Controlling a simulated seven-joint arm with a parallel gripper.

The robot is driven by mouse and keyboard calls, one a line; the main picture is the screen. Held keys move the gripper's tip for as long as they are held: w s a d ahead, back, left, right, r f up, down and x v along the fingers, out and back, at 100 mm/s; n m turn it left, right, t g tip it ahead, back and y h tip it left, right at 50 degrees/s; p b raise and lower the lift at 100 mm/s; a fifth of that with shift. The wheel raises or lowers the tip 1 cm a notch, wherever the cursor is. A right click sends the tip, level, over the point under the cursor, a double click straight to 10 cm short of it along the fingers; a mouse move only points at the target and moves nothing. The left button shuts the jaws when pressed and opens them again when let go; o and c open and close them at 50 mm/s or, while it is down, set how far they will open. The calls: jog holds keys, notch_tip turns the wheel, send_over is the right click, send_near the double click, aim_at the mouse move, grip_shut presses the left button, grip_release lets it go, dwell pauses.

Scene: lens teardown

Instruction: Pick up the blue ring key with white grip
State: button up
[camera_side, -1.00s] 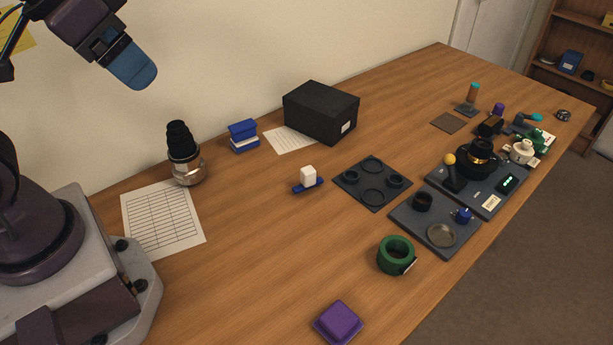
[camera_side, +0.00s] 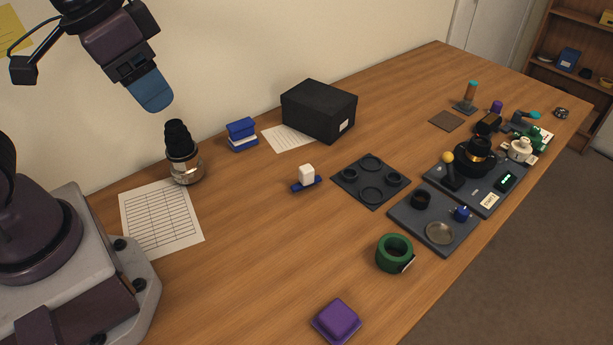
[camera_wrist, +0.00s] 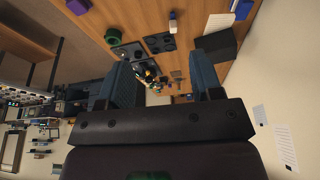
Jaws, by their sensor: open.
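The blue ring key with white grip (camera_side: 306,179) lies on the wooden table, left of the dark ring tray. Its white block stands up from a flat blue part. It also shows small near the top of the wrist view (camera_wrist: 173,22). My gripper (camera_side: 151,92) is high above the table at the upper left, well apart from the key. In the wrist view its two blue fingers (camera_wrist: 163,76) are spread with nothing between them.
The black-topped lens (camera_side: 181,154) stands upright below my gripper. Blue blocks (camera_side: 242,134) and a black box (camera_side: 319,110) stand along the wall. The dark ring tray (camera_side: 371,203) is right of the key. A green ring (camera_side: 394,253) and purple block (camera_side: 336,321) lie nearer the front.

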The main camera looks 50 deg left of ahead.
aim_at(309, 173)
jog(key=w+f+m+y, duration=0.5)
jog(key=w+f, duration=0.2)
jog(key=f, duration=0.1)
jog(key=w+f+m+g+y, duration=0.1)
jog(key=w+f+m+y, duration=0.5)
jog(key=w+f, duration=0.1)
jog(key=w+d+f+m+g+y, duration=0.1)
jog(key=w+f+m+y, duration=0.4)
jog(key=f, duration=0.5)
jog(key=shift+w+m+y, duration=0.3)
jog(key=shift+w, duration=0.85)
jog(key=w+d+r+m+t+y, duration=0.1)
jog(key=w+d+r+m+t, duration=0.1)
jog(key=w+r, duration=0.15)
jog(key=shift+m, duration=0.3)
jog(key=f, duration=0.7)
jog(key=shift+s+a+f, duration=0.15)
jog(key=shift+a+f, duration=0.05)
jog(key=shift+a, duration=0.15)
jog(key=shift+x, duration=1.15)
jog(key=shift+a, duration=0.35)
